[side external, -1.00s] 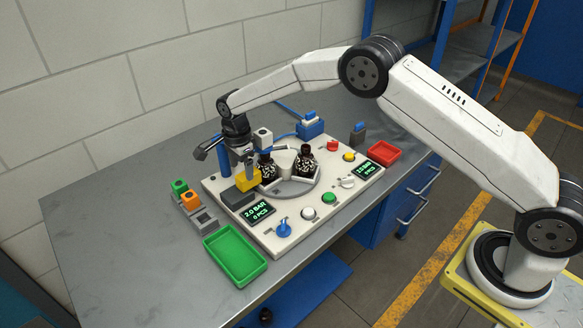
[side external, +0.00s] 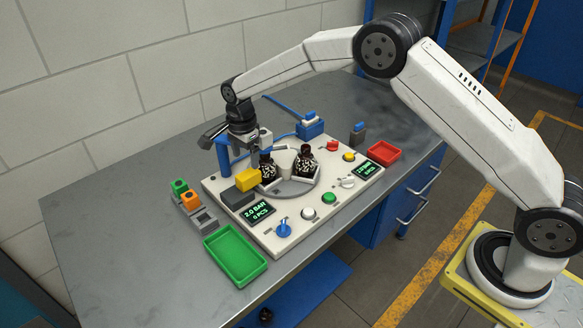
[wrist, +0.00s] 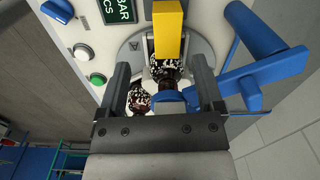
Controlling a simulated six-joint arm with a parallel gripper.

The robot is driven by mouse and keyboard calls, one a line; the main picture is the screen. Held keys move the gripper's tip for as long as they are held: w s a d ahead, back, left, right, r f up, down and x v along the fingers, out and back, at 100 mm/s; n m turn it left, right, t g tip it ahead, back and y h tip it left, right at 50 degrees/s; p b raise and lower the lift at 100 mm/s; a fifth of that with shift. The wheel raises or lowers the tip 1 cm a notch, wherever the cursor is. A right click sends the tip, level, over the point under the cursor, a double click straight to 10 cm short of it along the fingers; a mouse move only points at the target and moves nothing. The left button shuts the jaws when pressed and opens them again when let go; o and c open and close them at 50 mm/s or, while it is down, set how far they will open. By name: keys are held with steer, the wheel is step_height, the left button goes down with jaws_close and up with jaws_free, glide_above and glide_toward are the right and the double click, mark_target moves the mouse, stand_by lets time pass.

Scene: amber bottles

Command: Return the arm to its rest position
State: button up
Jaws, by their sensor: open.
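My gripper (side external: 254,159) is open and empty above the back left of the white machine panel (side external: 296,230). In the wrist view its two dark fingers (wrist: 160,88) stand wide apart, with nothing held between them. One dark bottle with white speckles (side external: 268,172) sits on the round turntable, just right of the gripper in the side view. A second speckled bottle (side external: 304,164) stands on the turntable further right. Both bottles also show beyond the fingers in the wrist view, partly hidden. A yellow block (side external: 248,180) is close to the near bottle.
A blue post (side external: 223,154) stands close beside the gripper; a blue lever shows near the right finger (wrist: 240,82). A green tray (side external: 235,256) and a red tray (side external: 384,152) flank the panel. Small coloured blocks (side external: 190,200) stand at left.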

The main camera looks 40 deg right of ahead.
steer(key=s+d+r+n, duration=0.1)
steer(key=s+d+n, duration=0.2)
steer(key=s, duration=0.6)
steer(key=s+d+r+n+t, duration=0.1)
steer(key=s+d+r+n, duration=0.1)
steer(key=s+n, duration=0.6)
steer(key=s+d+r+n+t, duration=0.1)
steer(key=s+d+n, duration=0.4)
steer(key=s, duration=0.7)
steer(key=shift+s+r+n, duration=0.2)
steer(key=shift+r+n, duration=0.2)
steer(key=shift+r, duration=0.35)
